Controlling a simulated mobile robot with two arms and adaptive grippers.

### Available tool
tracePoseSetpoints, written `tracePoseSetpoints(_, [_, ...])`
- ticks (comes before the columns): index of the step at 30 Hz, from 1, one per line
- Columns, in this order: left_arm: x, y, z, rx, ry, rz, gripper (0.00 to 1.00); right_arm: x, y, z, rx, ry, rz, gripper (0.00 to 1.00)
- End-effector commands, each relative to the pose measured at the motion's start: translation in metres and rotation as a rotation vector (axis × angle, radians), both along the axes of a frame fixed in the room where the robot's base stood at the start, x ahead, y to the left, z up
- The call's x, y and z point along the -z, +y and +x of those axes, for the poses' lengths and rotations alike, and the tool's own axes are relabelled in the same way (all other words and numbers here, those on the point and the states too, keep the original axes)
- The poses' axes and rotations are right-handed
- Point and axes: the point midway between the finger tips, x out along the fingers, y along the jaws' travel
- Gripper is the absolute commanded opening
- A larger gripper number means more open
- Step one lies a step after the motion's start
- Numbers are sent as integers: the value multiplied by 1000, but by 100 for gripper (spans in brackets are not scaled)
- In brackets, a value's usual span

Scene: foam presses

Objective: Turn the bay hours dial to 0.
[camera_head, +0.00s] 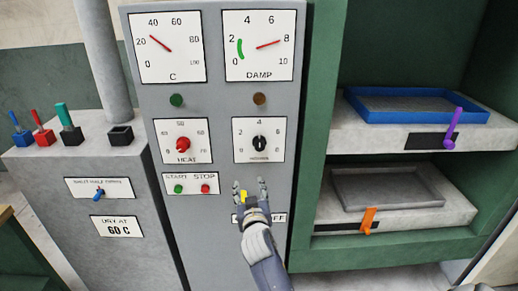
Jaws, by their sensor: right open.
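The bay hours dial (259,143) is a black knob on a white scale plate, right of the red HEAT knob. The plate's small lettering is too small to read surely. A light mark on the knob seems to point upward, near the 4. My right gripper (251,186) is below the dial with its fingers pointing up. It is open, apart from the knob in the picture. It partly covers a yellow switch (244,195) and the plate around it. My left gripper is not in view.
The red HEAT knob (183,143) and START/STOP buttons (191,184) are close by on the left. Gauges fill the panel's top. Green shelving at right holds a blue tray (416,117) and a grey tray (345,202), with purple (453,124) and orange (368,218) handles.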

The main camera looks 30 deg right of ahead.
Motion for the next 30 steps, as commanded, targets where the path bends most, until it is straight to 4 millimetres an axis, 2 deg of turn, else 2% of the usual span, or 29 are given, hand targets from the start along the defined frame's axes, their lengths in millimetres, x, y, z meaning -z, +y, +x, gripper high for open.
tracePoseSetpoints(1, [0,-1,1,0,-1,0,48,-28,-10,-3,32,-50,-2,48])
tracePoseSetpoints(3, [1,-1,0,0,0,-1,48,-55,-21,-8,68,-99,-7,48])
tracePoseSetpoints(7, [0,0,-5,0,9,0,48,-79,-31,-13,99,-141,-11,48])
tracePoseSetpoints(11, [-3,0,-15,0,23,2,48,-83,-37,-5,104,-147,-13,48])
tracePoseSetpoints(15, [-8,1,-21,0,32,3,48,-84,-48,13,102,-145,-14,48])
tracePoseSetpoints(24, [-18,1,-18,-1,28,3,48,-83,-73,54,101,-145,-15,48])
tracePoseSetpoints(30, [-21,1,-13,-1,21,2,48,-81,-83,71,101,-144,-14,48])
